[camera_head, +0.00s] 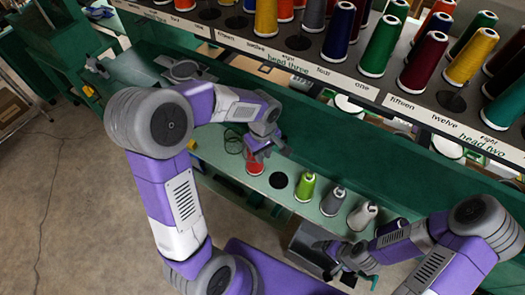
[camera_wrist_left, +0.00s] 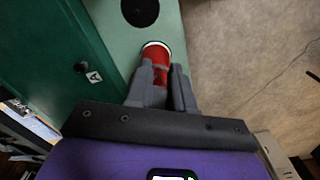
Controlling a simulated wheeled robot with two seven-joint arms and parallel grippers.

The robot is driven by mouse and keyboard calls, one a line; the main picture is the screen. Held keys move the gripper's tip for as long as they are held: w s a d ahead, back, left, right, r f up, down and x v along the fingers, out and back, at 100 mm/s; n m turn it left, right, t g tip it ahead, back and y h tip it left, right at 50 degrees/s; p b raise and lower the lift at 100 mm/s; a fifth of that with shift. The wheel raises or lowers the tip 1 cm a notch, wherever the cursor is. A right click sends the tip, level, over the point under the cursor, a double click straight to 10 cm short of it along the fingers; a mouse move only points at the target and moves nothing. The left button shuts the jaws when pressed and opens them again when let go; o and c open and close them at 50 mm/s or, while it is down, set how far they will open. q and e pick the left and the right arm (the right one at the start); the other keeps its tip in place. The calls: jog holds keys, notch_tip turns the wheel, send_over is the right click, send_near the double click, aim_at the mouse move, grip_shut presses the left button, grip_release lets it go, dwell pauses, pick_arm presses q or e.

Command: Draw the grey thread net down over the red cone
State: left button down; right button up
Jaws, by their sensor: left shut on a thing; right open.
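The red cone (camera_head: 255,168) stands on the pale green shelf, at the left end of a row of cones. In the left wrist view the red cone (camera_wrist_left: 156,52) shows between and beyond my finger tips. My left gripper (camera_head: 262,152) is over the cone's top and hides it in the head view; its fingers (camera_wrist_left: 164,76) straddle the cone's upper part. A faint greyish band, which looks like the grey thread net (camera_wrist_left: 160,70), shows around the cone between the fingers, and the gripper is shut on it. My right gripper (camera_head: 352,274) is open and empty, low in front of the shelf.
Right of the red cone are an empty dark round spot (camera_head: 278,180), a lime green cone (camera_head: 304,187), a grey cone (camera_head: 333,200) and a pale cone (camera_head: 362,215). A rack (camera_head: 300,45) with several coloured cones stands behind and above. Concrete floor lies open at left.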

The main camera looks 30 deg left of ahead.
pick_arm(q)
jog(key=shift+f+b, duration=3.9)
jog(key=shift+f, duration=0.95)
jog(key=c, duration=0.9)
grip_release()
notch_tip(320, 180, up, 8)
jog(key=shift+f+p, duration=0.2)
jog(key=shift+p, duration=0.25)
